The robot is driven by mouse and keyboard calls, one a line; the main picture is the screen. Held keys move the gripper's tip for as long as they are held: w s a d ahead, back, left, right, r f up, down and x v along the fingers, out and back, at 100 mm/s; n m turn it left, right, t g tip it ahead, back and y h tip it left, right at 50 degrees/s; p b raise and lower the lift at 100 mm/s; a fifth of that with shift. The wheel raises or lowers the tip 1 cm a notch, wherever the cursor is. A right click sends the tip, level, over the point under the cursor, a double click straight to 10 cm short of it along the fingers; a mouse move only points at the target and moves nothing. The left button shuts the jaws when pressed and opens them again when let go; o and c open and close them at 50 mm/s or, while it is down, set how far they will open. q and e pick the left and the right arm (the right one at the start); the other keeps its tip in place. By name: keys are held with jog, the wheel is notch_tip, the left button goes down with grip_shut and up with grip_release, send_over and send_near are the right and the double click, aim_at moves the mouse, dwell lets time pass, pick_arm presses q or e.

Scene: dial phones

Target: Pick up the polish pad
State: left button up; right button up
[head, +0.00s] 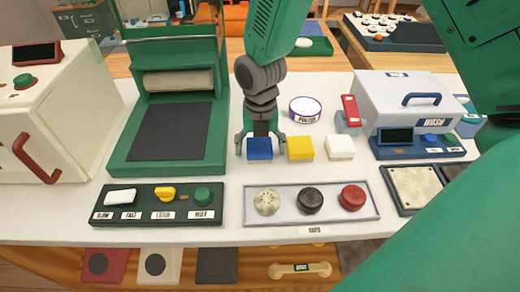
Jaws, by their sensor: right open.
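A round white pad with a purple rim and a label that appears to read POLISH (305,109) lies on the white table, right of and behind my right gripper. My right gripper (260,146) points down with its fingers spread. Its fingertips are at the two sides of a blue block (260,154), at its back edge; I cannot tell whether they touch it. The polish pad is clear of the fingers and fully visible. My left gripper is not in view.
A yellow block (300,148) and a white block (340,148) stand right of the blue one. A green press (120,150) is at left, a grey WASH box (385,90) at right. A tray with three knobs (247,207) lies in front.

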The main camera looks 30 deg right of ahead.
aim_at(259, 145)
jog(key=shift+a+r, duration=0.1)
jog(key=shift+a, duration=0.2)
jog(key=c, duration=0.3)
jog(key=shift+a, duration=0.1)
jog(key=c, duration=1)
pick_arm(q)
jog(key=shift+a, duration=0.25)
pick_arm(e)
jog(key=shift+d, duration=0.2)
jog(key=shift+d, duration=0.1)
jog(key=shift+r, duration=0.3)
notch_tip(259, 145, up, 10)
jog(key=shift+f+p, duration=0.25)
jog(key=shift+p, duration=0.6)
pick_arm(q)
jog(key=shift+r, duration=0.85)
